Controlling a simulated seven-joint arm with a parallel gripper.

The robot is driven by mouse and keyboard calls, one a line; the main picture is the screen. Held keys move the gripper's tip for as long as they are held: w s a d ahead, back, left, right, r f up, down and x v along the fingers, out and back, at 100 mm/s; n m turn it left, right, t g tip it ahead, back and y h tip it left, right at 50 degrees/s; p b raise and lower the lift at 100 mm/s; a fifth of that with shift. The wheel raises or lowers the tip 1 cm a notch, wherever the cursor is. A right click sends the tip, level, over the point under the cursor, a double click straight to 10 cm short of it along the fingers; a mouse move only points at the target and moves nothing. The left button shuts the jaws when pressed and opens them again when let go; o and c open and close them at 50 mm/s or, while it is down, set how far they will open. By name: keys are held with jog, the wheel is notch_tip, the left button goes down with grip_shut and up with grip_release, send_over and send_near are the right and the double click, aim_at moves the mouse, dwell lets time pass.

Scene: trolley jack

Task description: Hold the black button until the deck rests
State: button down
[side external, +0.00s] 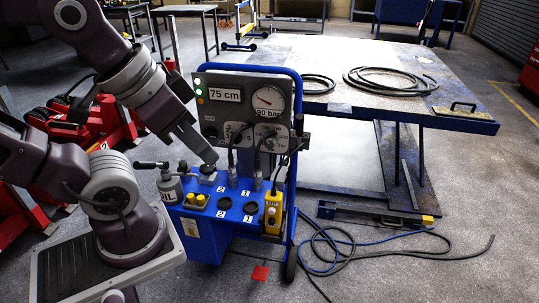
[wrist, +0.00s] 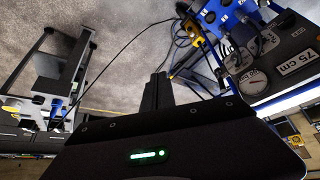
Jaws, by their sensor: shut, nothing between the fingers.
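My gripper (side external: 211,160) is shut and empty, angled down in front of the control panel's lower left, above the blue trolley top; its fingers show in the wrist view (wrist: 157,92). A yellow hand control (side external: 272,212) hangs on the trolley's front right. Its buttons are too small to tell apart, so I cannot pick out the black button. The deck (side external: 468,121) of the blue lift table is raised on its legs, above the floor. The panel display (side external: 225,94) reads 75 cm, and the gauge (side external: 268,100) is labelled 90 bar.
The blue trolley (side external: 205,240) has dark round sockets, yellow caps and an oil can (side external: 170,186) on top. Coiled hoses (side external: 390,82) lie on the deck; a loose hose (side external: 400,257) lies on the floor. Red jacks stand at left. A red marker (side external: 260,273) lies on open floor.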

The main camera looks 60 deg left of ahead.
aim_at(271, 223)
jog(key=w+f+m+g+y, duration=0.6)
jog(key=w+f+m, duration=0.4)
jog(key=w+f, duration=0.8)
jog(key=s+a+f+m+y, duration=0.1)
jog(key=f+m, duration=0.3)
jog(key=f, duration=0.6)
jog(key=s+a+f+m+t+y, duration=0.1)
jog(key=a+f+m+y, duration=0.2)
jog(key=f, duration=0.8)
jog(key=s+a+f+m+t+y, duration=0.1)
jog(key=f+m, duration=0.4)
jog(key=f, duration=0.5)
jog(key=shift+s+a+f+y, duration=0.15)
jog(key=shift+s+a+y, duration=0.15)
jog(key=shift+a+y, duration=0.3)
jog(key=w+a, duration=0.6)
jog(key=shift+w, duration=0.15)
jog(key=shift+a, duration=0.15)
